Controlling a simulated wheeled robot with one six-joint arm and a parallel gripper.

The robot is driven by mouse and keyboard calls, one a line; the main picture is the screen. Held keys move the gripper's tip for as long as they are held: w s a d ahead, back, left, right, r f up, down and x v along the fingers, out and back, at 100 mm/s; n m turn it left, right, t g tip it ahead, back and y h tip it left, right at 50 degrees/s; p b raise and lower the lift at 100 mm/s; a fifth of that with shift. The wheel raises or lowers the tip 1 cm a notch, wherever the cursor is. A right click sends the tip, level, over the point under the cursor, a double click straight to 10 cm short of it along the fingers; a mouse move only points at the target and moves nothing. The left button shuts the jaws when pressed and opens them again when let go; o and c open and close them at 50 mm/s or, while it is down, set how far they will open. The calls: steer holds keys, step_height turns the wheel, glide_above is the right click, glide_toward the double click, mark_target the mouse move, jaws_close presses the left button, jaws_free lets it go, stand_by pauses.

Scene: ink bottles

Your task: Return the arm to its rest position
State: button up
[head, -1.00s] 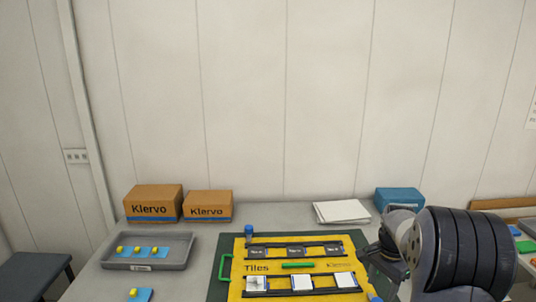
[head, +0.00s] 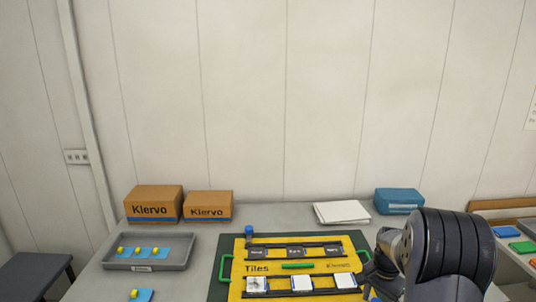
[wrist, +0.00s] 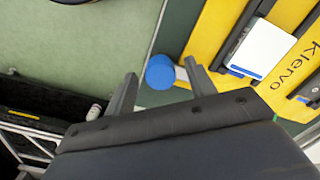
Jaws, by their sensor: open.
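My arm reaches in from the lower right of the head view, and its end (head: 374,279) is near the right edge of the yellow Tiles board (head: 265,268). In the wrist view my gripper (wrist: 160,78) is open, with its two fingers apart. A blue-capped ink bottle (wrist: 160,72) shows between and beyond the fingers, beside the yellow board (wrist: 213,45). I see nothing held. Another blue-capped bottle (head: 249,233) stands at the board's far left corner.
A grey tray (head: 178,264) with blue and yellow pieces is at the left. Two Klervo boxes (head: 153,203), white paper (head: 341,212) and a blue box (head: 399,200) stand along the back. Coloured items (head: 507,232) lie at the right.

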steer(key=n+p, duration=0.1)
steer(key=n, duration=0.3)
steer(key=n+p, duration=0.1)
steer(key=n, duration=0.3)
steer(key=shift+r, duration=0.1)
steer(key=n+p, duration=0.2)
steer(key=n, duration=0.1)
steer(key=shift+n, duration=0.4)
steer(key=n+p, duration=0.2)
steer(key=n, duration=0.2)
steer(key=shift+w+d+r, duration=0.1)
steer(key=shift+r, duration=1)
